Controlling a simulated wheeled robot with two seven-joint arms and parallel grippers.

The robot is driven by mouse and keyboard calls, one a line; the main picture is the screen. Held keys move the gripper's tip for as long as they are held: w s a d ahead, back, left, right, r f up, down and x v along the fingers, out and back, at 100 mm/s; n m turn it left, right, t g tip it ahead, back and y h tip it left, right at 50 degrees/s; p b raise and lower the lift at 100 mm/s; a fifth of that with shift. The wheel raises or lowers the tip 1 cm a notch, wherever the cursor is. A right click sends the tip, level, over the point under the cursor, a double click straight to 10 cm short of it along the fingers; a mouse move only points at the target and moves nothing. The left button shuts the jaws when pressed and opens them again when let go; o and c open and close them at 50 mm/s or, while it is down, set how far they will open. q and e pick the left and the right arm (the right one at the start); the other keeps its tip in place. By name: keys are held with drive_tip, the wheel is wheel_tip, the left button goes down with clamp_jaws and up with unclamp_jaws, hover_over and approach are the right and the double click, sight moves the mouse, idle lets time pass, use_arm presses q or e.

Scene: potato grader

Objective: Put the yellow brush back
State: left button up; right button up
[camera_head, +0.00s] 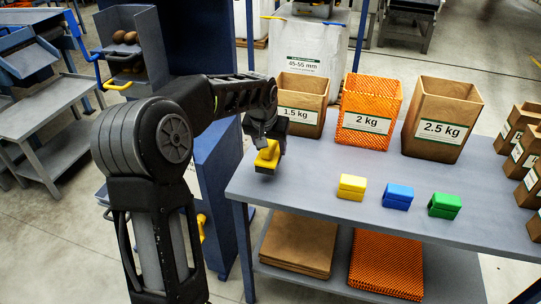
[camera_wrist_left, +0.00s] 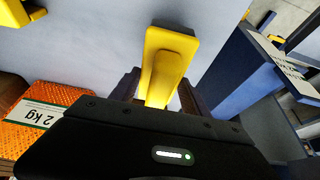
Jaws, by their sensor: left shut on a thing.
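In the left wrist view the brush (camera_wrist_left: 170,50) has a handle and a wider head, with the handle between the fingers of the left gripper (camera_wrist_left: 158,95). The gripper is shut on this handle. The brush head looks clear of the table, but the exact gap is hard to tell. My right gripper is not in view.
Yellow (camera_head: 352,187), blue (camera_head: 398,196) and green (camera_head: 444,205) blocks stand in a row on the table. Behind them are the 1.5 kg bag (camera_head: 303,92), the orange 2 kg bag (camera_head: 368,100) and the 2.5 kg bag (camera_head: 440,115). Small bags crowd the right edge.

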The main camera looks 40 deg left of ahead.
use_arm(q)
drive_tip(key=shift+f, duration=1.8)
drive_tip(key=shift+f, duration=0.2)
drive_tip(key=o, duration=1.6)
drive_tip(key=shift+r, duration=0.2)
drive_tip(key=shift+s+r, duration=0.15)
drive_tip(key=shift+r, duration=0.4)
drive_tip(key=v, duration=1.1)
drive_tip(key=shift+d, duration=0.1)
